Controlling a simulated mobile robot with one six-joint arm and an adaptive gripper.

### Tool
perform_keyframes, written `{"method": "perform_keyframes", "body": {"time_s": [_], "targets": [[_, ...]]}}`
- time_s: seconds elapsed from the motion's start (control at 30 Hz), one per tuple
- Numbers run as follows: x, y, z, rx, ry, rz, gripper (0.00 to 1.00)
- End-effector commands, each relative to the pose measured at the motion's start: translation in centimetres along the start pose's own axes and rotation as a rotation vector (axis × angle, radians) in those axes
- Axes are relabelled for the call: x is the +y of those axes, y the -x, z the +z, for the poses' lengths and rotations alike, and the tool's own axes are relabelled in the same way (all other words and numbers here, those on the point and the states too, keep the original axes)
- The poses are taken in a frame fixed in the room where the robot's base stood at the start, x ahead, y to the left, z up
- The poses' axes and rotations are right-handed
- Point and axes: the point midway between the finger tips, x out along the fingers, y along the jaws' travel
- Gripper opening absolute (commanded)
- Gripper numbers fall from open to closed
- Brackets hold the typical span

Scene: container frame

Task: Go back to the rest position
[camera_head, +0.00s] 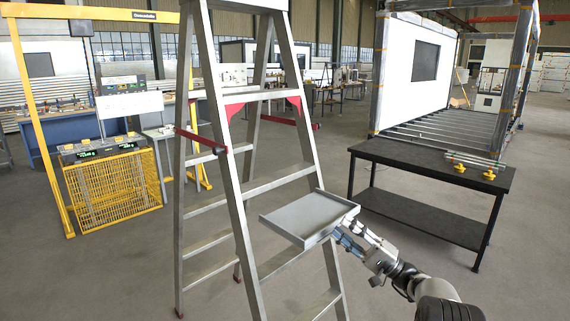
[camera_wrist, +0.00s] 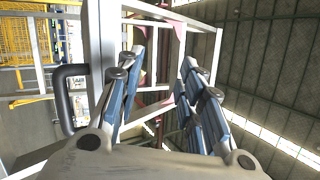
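My gripper (camera_head: 350,236) is at the lower right of centre in the head view, in front of the stepladder. In the wrist view its two blue-padded fingers (camera_wrist: 163,62) stand apart, with nothing clearly held between them. A grey shallow tray (camera_head: 308,217) shows right at the gripper's end in the head view. It looks empty and slightly tilted. I cannot tell whether it touches the gripper or what supports it.
A tall aluminium stepladder (camera_head: 232,160) with red braces stands directly ahead. A black two-level table (camera_head: 432,164) with yellow-handled tools stands at right, before a white-walled container frame (camera_head: 410,70). A yellow mesh cage (camera_head: 113,188) stands at left. Floor between ladder and table is clear.

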Motion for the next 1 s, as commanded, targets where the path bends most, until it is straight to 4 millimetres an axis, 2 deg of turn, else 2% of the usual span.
{"method": "perform_keyframes", "body": {"time_s": [0.03, 0.1, 0.2, 0.33, 0.47, 0.57, 0.67, 0.8, 0.87, 1.0], "targets": [[-0.5, -2.2, 1.2, -0.036, -0.017, 0.064, 0.35], [-0.9, -4.6, 3.2, -0.08, -0.049, 0.171, 0.35], [-1.1, -7.2, 6.8, -0.136, -0.083, 0.333, 0.35], [-1.5, -9.0, 12.2, -0.196, -0.103, 0.545, 0.35], [-1.8, -9.1, 18.1, -0.242, -0.095, 0.758, 0.35], [-2.0, -7.9, 22.6, -0.267, -0.068, 0.919, 0.35], [-2.3, -5.8, 27.0, -0.284, -0.024, 1.077, 0.35], [-2.6, -1.7, 32.7, -0.294, 0.068, 1.287, 0.35], [-2.7, 0.5, 34.9, -0.293, 0.118, 1.372, 0.35], [-3.0, 6.0, 39.2, -0.282, 0.257, 1.555, 0.35]]}}
